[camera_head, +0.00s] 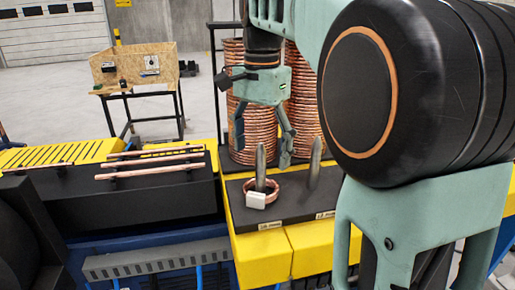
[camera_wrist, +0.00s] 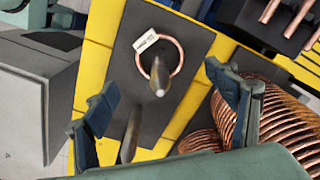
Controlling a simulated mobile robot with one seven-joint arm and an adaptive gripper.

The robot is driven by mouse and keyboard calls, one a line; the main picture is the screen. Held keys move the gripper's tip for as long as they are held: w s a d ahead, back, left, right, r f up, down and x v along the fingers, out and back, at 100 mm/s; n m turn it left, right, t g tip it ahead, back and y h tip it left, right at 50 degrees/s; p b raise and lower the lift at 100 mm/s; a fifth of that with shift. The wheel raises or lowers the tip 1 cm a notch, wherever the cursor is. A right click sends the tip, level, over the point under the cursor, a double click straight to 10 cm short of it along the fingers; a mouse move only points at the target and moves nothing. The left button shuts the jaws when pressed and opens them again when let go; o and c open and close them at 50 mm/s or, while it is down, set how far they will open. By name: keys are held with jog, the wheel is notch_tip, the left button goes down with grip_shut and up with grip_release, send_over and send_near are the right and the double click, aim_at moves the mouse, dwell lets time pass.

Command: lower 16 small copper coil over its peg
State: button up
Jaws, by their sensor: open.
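The small copper coil (camera_head: 274,186) is a thin ring with a white tag (camera_head: 256,200). It lies low on the dark plate (camera_head: 240,218), around the base of the left grey peg (camera_head: 260,165). In the wrist view the coil (camera_wrist: 180,58) also encircles that peg (camera_wrist: 158,78), with its tag (camera_wrist: 146,40) at the upper left. My gripper (camera_head: 262,143) is open and empty above the peg, its fingers apart on either side of the peg's upper end. Both fingers of my gripper (camera_wrist: 165,100) also show in the wrist view, clear of the coil.
A second peg (camera_head: 315,160) stands bare to the right. Tall stacks of copper coils (camera_head: 254,130) rise close behind the pegs. Copper tubes (camera_head: 150,160) lie on a dark surface at the left. A wooden workbench (camera_head: 140,68) stands farther back.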

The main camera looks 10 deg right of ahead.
jog(key=shift+r, duration=0.1)
notch_tip(320, 180, up, 12)
dwell(0.7)
dwell(0.5)
